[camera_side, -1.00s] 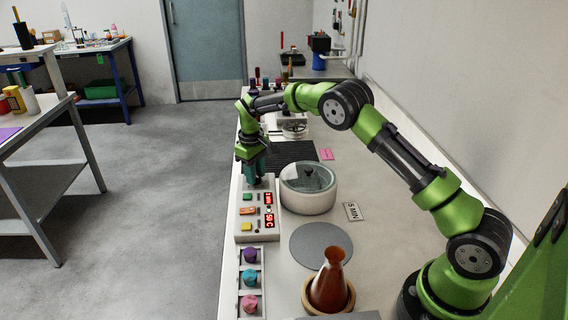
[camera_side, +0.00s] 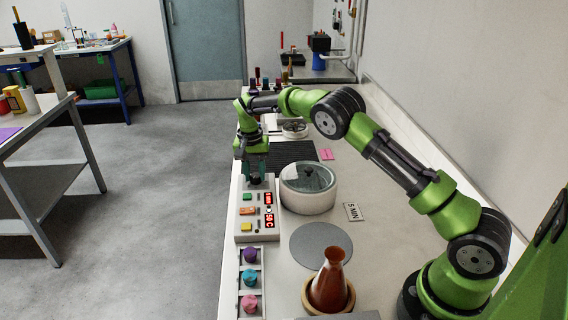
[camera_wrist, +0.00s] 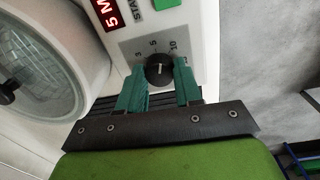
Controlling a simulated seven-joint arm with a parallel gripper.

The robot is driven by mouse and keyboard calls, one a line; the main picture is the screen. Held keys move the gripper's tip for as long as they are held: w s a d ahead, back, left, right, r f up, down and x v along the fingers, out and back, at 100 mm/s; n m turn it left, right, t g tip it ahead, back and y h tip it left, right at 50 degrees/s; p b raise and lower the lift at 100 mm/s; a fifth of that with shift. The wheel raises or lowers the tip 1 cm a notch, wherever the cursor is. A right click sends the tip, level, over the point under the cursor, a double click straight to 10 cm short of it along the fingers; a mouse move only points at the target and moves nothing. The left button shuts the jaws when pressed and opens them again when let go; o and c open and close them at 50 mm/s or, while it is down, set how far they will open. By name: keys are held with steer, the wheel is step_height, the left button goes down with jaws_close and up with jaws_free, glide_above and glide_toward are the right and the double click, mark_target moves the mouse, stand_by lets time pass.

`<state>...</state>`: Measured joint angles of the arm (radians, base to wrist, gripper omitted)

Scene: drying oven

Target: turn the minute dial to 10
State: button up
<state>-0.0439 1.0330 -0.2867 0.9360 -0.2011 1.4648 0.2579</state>
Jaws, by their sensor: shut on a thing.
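The minute dial (camera_wrist: 158,70) is a round black knob with a pale pointer line, on the light face of the control panel (camera_wrist: 205,40). The marks 3, 5 and 10 are printed around it. The pointer is small; it appears to point near the 5. The red display (camera_wrist: 106,12) beside it shows a 5 and a cut-off M. My gripper (camera_wrist: 159,72) has its teal fingers on both sides of the dial, shut on it. In the side view my gripper (camera_side: 256,172) is over the far end of the panel and hides most of the dial.
A round white vessel with a glass lid (camera_side: 308,187) stands close right of the panel. A grey disc (camera_side: 321,245), a 5 MIN card (camera_side: 352,211) and a brown flask (camera_side: 331,281) are nearer.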

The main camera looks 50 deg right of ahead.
mark_target(253, 174)
steer(key=m, duration=0.4)
steer(key=shift+w+r+m, duration=0.1)
steer(key=shift+m, duration=0.2)
stand_by(0.3)
steer(key=o, duration=1)
steer(key=shift+o, duration=0.2)
step_height(253, 174, up, 12)
steer(key=shift+w, duration=0.25)
